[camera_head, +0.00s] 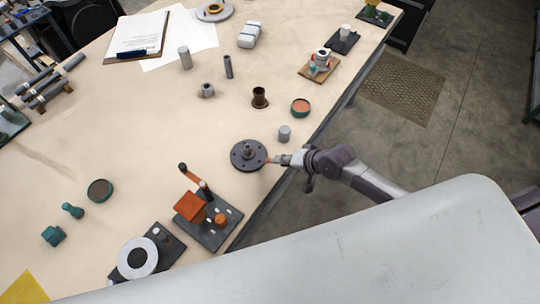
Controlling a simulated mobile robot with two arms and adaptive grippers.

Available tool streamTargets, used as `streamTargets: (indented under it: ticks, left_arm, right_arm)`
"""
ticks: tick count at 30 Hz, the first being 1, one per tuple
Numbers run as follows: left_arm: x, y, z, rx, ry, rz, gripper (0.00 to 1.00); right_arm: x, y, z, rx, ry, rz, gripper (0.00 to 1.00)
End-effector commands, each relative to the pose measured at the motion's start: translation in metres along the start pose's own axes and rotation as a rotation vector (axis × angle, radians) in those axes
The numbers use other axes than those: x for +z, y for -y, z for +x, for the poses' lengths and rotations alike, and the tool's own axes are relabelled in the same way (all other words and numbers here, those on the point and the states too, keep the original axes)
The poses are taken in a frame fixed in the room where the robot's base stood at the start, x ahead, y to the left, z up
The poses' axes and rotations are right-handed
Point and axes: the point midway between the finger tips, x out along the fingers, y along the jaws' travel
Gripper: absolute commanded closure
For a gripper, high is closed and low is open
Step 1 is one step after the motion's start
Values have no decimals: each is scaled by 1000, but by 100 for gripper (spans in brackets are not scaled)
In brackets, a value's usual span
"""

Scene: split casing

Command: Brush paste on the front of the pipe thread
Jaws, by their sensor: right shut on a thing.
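A dark round flange (237,160) lies on the table with a short grey pipe stub (248,149) upright at its middle. The thread on the stub is too small to make out. My right gripper (285,160) is just right of the flange, shut on a small tool, likely the brush (270,159). The tool's orange-brown end reaches left to the flange's right edge; I cannot tell whether it touches. A round tin with orange-pink paste (300,106) stands open above and right of the gripper. My left gripper is not in view.
A grey cylinder (284,133) and a brown flanged part (260,97) stand near the flange. A dark fixture with an orange block (190,206) is below left. The table's right edge (322,128) runs close to my right arm. Bare tabletop lies left of the flange.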

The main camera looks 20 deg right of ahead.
Motion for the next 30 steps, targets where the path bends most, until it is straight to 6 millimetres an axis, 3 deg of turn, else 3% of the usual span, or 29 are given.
streamTargets:
  ticks: [10, 24, 30]
  left_arm:
    - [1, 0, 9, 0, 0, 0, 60]
    - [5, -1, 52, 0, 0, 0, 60]
    - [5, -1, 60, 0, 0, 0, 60]
  right_arm:
    - [0, 1, 6, -20, -7, 0, 100]
    - [-4, 11, 33, -132, -47, -1, 100]
    - [-6, 15, 37, -160, -58, -1, 100]
